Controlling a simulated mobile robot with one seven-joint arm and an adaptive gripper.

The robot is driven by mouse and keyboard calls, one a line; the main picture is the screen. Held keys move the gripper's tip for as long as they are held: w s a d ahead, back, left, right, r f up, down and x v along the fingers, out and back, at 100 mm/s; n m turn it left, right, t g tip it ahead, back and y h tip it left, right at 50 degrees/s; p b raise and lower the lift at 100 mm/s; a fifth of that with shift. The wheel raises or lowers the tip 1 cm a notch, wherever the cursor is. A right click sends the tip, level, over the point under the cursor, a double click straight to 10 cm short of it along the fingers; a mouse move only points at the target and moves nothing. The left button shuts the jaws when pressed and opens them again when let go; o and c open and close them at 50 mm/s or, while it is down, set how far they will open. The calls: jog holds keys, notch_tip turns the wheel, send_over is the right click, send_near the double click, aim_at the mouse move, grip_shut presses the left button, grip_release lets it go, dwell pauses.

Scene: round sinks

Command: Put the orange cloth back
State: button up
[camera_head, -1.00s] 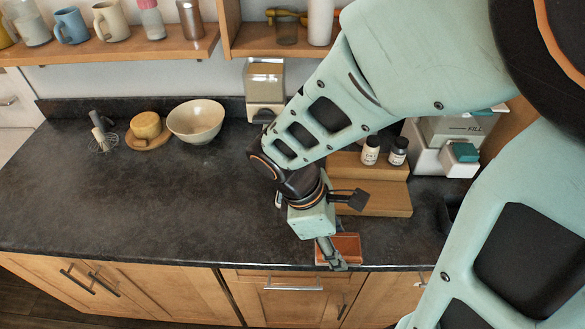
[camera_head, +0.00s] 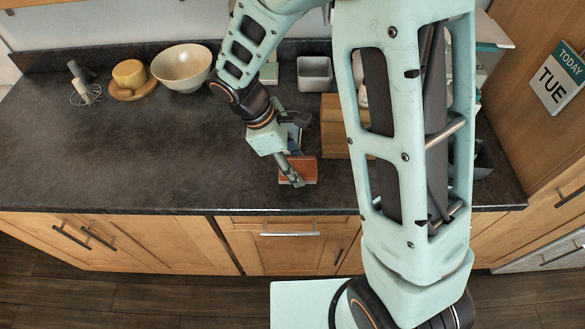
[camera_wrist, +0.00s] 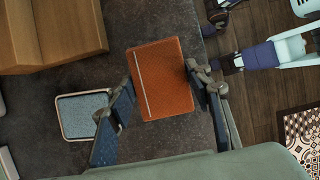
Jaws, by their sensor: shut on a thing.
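My gripper (camera_head: 291,174) points down at the counter and is shut on the cloth. In the wrist view my gripper (camera_wrist: 163,88) has one finger at each side edge of the cloth. I cannot tell whether the cloth is lifted off the counter.
A small rimmed tray (camera_wrist: 86,115) lies beside the cloth. Wooden steps (camera_head: 334,128) stand just behind. A grey container (camera_head: 314,73) is at the back. A bowl (camera_head: 182,67), a board with a yellow round item (camera_head: 129,73) and a whisk (camera_head: 86,94) stand left. The left-middle counter is clear.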

jog(key=shift+w+a+f, duration=0.15)
jog(key=shift+w+f, duration=0.1)
jog(key=shift+f, duration=0.15)
jog(key=f+b, duration=0.2)
jog(key=f, duration=0.1)
jog(key=shift+w+a+b, duration=0.15)
jog(key=shift+w+b, duration=0.15)
jog(key=shift+b, duration=0.05)
jog(key=shift+f, duration=0.3)
jog(key=shift+f+b, duration=0.2)
jog(key=shift+b, duration=0.15)
jog(key=o, duration=1)
jog(key=shift+r, duration=0.2)
